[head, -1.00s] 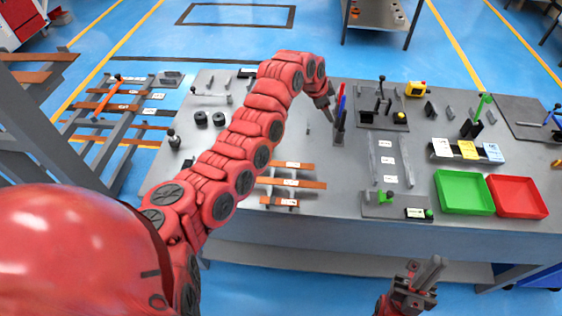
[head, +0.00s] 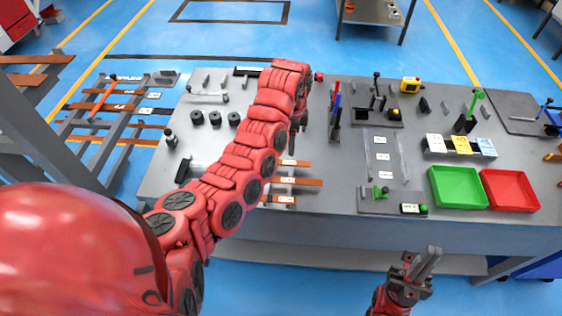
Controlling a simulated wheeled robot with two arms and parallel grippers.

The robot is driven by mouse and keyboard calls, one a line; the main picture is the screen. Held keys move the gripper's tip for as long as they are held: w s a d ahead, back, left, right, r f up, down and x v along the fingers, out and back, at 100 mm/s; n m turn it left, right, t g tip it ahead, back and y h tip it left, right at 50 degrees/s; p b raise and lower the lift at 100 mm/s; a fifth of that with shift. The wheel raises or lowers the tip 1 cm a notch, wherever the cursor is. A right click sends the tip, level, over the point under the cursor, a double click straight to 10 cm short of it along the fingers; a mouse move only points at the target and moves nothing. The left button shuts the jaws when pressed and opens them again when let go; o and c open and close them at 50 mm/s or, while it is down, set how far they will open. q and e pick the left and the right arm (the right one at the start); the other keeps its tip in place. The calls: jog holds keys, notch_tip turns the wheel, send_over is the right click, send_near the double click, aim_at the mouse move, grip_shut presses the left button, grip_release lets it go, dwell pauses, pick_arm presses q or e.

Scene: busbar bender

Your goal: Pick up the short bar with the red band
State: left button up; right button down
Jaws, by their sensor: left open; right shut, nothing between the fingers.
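Several copper bars lie on a small rack on the grey bench, partly behind my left arm. The nearest bar (head: 284,200) looks shortest; a red band is too small to make out. A middle bar (head: 305,182) and a far bar (head: 300,163) lie behind it. My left gripper (head: 298,139) hangs above the bench just beyond the far bar, small and dark, open and apart from the bars. My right gripper (head: 428,262) is shut and empty in front of the bench's near edge.
A green tray (head: 458,188) and a red tray (head: 510,190) stand at the right. An upright holder (head: 334,125) with red and blue handles stands right of my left gripper. A shelf rack (head: 90,110) with more copper bars stands at the left.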

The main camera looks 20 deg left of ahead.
aim_at(290, 162)
pick_arm(q)
notch_tip(290, 162, down, 3)
jog(key=shift+f, duration=0.15)
jog(key=shift+a+f+p, duration=0.1)
jog(key=shift+f+p, duration=0.2)
jog(key=shift+p, duration=0.2)
notch_tip(290, 162, down, 3)
jog(key=shift+f+p, duration=0.1)
jog(key=shift+p, duration=0.8)
jog(key=shift+a+f, duration=0.1)
jog(key=shift+f, duration=0.7)
grip_shut()
